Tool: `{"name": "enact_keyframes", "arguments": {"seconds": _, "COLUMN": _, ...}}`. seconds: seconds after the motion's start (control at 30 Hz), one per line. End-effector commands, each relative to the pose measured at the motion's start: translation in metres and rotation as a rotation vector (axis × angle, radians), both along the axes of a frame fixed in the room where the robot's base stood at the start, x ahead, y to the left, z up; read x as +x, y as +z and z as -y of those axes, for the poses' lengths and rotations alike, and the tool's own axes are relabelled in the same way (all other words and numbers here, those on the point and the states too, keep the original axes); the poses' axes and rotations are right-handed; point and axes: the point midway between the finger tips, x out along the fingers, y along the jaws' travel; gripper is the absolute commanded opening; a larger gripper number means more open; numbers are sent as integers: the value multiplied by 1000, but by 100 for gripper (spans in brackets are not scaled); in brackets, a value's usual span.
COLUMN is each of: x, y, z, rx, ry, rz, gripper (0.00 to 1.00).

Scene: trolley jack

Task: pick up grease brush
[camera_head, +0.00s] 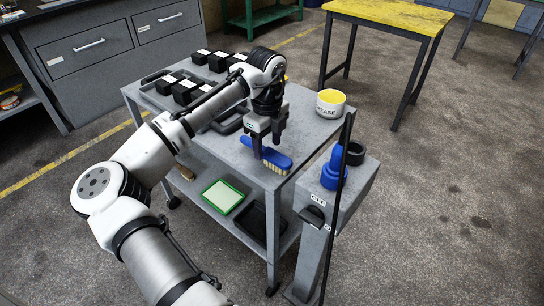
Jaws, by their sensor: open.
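The grease brush (280,161), with a blue handle and pale bristles, lies on the top of the grey trolley (228,150) near its front right edge. My gripper (267,149) points down right at the brush, toward its left part. One finger overlaps the blue handle in the picture. The jaws are open, and the brush is not gripped. I cannot tell whether the fingers touch it. Part of the handle is hidden behind the finger.
Several black blocks (183,92) with white tops stand at the back left. A grey post with a blue bottle (333,172) and a tall black rod (338,215) stand close on the right.

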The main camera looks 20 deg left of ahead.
Motion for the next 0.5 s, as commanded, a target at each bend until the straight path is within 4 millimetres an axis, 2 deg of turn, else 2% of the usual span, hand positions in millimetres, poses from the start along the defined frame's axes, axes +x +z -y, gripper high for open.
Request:
{"name": "enact_keyframes", "arguments": {"seconds": 0.2, "x": 0, "y": -28, "z": 1, "rx": 0, "ry": 1, "rz": -1, "gripper": 55}}
{"name": "enact_keyframes", "arguments": {"seconds": 0.5, "x": 0, "y": -34, "z": 2, "rx": 0, "ry": 1, "rz": 0, "gripper": 55}}
